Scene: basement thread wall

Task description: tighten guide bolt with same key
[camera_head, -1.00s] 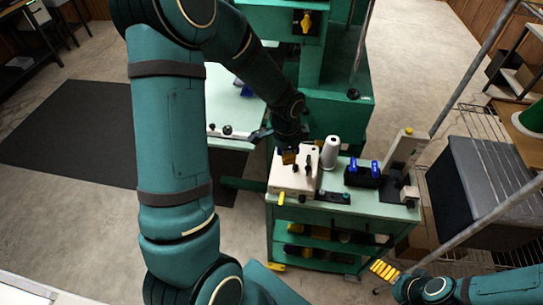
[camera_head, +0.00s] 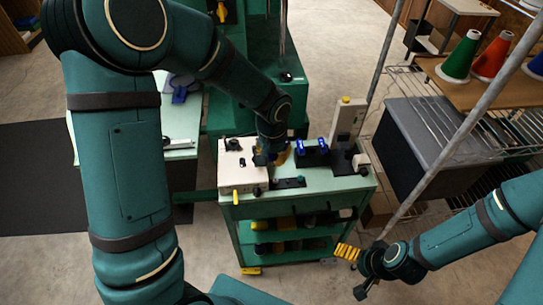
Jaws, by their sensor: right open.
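My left arm reaches over the green cart (camera_head: 310,196), and my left gripper (camera_head: 266,160) points down at its top, just right of a cream box (camera_head: 232,178) with black knobs. The fingertips are too small and hidden to show whether they are shut or hold a key. A yellow part shows beside the gripper, half hidden. I cannot make out the guide bolt or the key. My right gripper (camera_head: 362,268) is open, low in front of the cart's right side. A yellow ribbed piece (camera_head: 346,252) shows right beside it; I cannot tell whether they touch.
Blue-topped parts (camera_head: 311,147) and a pale upright post (camera_head: 346,122) stand on the cart's right side. A grey bin (camera_head: 432,140) and thread cones, including a green one (camera_head: 461,55), are at the right. A slanting metal pole (camera_head: 440,175) crosses there. The foreground floor is open.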

